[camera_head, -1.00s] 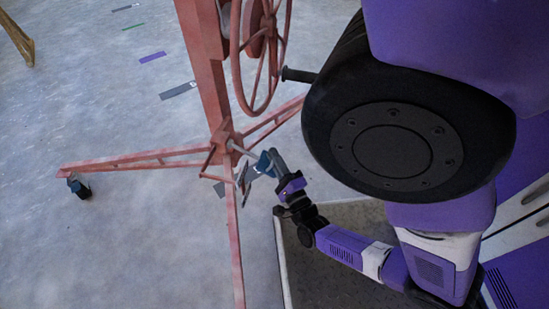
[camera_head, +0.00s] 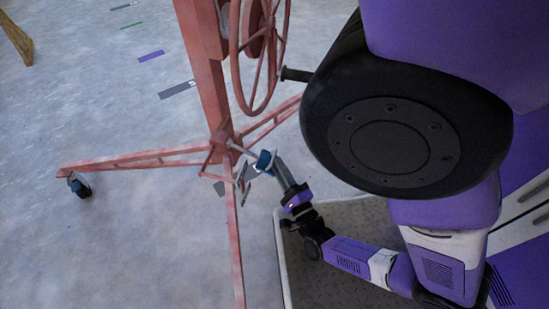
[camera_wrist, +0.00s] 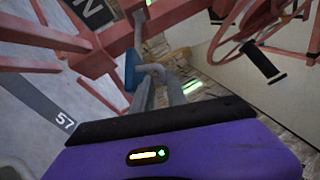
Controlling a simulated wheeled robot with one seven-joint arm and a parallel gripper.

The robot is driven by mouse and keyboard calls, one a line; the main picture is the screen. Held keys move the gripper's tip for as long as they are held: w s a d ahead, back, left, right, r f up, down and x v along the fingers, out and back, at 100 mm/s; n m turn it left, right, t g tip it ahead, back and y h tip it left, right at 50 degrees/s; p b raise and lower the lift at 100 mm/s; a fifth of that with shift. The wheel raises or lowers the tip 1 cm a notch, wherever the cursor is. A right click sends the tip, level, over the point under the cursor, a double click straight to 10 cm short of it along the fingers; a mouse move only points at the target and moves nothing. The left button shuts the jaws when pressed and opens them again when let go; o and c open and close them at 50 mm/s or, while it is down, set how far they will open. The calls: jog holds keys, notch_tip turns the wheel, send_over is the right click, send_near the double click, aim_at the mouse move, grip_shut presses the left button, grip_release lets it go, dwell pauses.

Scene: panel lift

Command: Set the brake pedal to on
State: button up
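The brake pedal looks to be the pale rod with a blue pad (camera_head: 264,160) that sticks out from the hub of the red panel lift (camera_head: 222,142). The blue pad also shows in the wrist view (camera_wrist: 130,72), just left of my fingertips. My gripper (camera_head: 274,164) is beside the pad on its right, low by the hub. In the wrist view my grey fingers (camera_wrist: 150,70) come together at their tips, with nothing seen between them. They are very close to the pad; I cannot tell if they touch it.
The lift's red handwheel (camera_head: 258,55) with a dark handle (camera_head: 297,75) stands above my gripper. Its red legs spread over the floor, one ending in a caster (camera_head: 79,186). Grey floor at the left is mostly free, with a few floor markings.

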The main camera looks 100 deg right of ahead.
jog(key=v, duration=0.3)
jog(key=shift+a+f, duration=0.1)
jog(key=shift+a, duration=0.2)
dwell(0.7)
